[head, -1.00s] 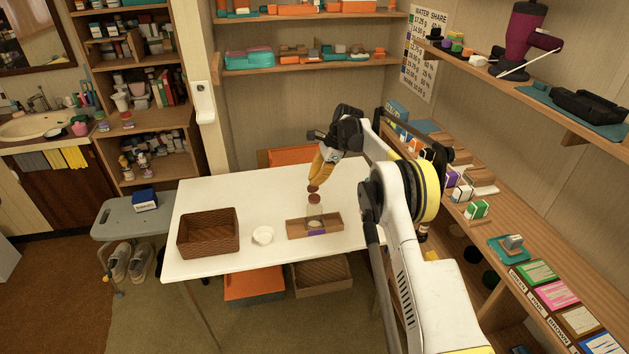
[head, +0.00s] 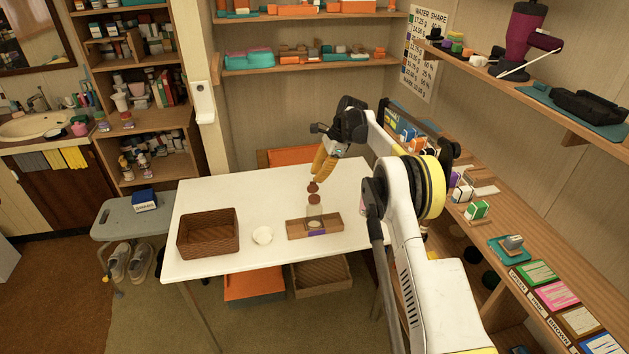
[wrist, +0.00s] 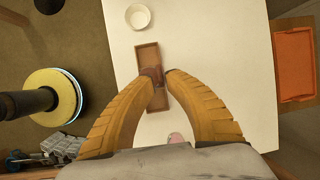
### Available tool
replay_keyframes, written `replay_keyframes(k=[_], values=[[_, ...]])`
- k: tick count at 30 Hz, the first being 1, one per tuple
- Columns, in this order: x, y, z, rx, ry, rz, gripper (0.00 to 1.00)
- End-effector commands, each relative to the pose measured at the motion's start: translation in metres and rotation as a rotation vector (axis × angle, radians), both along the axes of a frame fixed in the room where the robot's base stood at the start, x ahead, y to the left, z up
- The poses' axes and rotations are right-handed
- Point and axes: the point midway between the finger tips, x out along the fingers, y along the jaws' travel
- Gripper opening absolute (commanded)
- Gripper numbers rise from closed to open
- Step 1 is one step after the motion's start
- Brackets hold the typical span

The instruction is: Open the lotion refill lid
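The lotion refill (head: 314,212) is a clear bottle with a brown top, upright at the wooden tray (head: 332,222) on the white table. A second small brown piece, the lid (head: 313,187), shows just above that brown top, at my fingertips. My gripper (head: 315,181) points down over the bottle with its yellow fingers close together. In the wrist view the fingertips (wrist: 160,75) are on either side of the brown lid (wrist: 154,72). The fingers hide part of it, and I cannot tell whether the lid is fully apart from the bottle.
A brown wicker basket (head: 208,233) and a small white bowl (head: 263,235) stand left of the tray. The table's back left (head: 235,190) is clear. A shelf with small boxes (head: 478,211) runs along the right, beside my arm.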

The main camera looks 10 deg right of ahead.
Motion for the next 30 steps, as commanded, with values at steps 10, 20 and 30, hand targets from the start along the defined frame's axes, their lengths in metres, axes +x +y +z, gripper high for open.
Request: replay_keyframes(k=[10,20,30], values=[[-0.006,-0.028,0.068,0.0,0.0,-0.001,0.14],[-0.008,-0.036,0.085,0.0,0.0,-0.001,0.14],[-0.014,-0.031,0.105,-0.021,-0.034,0.042,0.14]])
